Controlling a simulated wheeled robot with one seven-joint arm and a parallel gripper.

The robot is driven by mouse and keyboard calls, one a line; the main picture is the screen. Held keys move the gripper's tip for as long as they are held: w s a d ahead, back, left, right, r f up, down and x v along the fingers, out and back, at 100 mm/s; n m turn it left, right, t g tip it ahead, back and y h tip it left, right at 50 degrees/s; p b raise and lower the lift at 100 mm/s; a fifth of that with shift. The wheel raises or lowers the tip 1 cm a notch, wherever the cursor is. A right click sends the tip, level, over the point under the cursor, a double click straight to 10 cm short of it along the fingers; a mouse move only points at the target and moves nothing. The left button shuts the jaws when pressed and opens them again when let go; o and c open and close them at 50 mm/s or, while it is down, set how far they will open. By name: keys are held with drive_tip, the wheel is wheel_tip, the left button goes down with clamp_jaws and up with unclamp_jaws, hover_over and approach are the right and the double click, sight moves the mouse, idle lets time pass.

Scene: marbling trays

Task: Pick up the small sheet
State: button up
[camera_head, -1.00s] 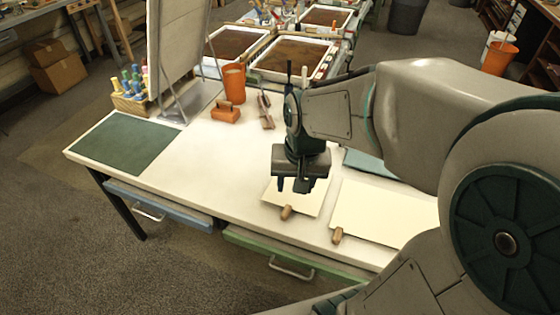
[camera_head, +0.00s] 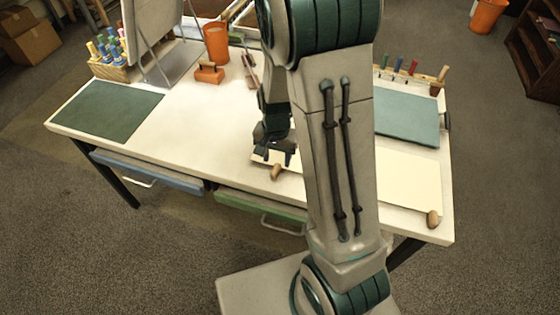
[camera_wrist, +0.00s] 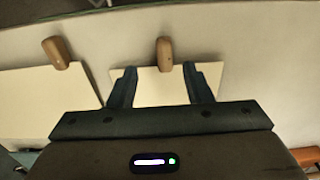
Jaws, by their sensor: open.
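The small cream sheet (camera_wrist: 160,88) lies on the white table, with a wooden peg-like piece (camera_wrist: 163,54) at its edge. In the head view the peg (camera_head: 276,172) shows, but my arm hides most of the sheet. My gripper (camera_wrist: 160,72) is open and empty, its fingers pointing toward the sheet. In the wrist view the peg appears just past the fingertips, between their lines. In the head view my gripper (camera_head: 275,156) is low over the sheet; I cannot tell if it touches.
A larger cream sheet (camera_head: 408,180) lies to the right, with its own wooden peg (camera_head: 433,219). A teal pad (camera_head: 408,122) and a tool rack stand behind it. A dark green mat (camera_head: 106,110), orange cup (camera_head: 216,43) and orange block (camera_head: 209,72) are left. Mid-left table is clear.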

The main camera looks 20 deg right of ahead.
sight(275, 170)
drive_tip(key=shift+w+a+f, duration=0.1)
drive_tip(key=shift+w+f, duration=0.05)
drive_tip(key=shift+f, duration=1.45)
drive_tip(key=shift+w+a+f, duration=0.1)
drive_tip(key=shift+w+f, duration=0.05)
drive_tip(key=shift+f, duration=1.45)
clamp_jaws()
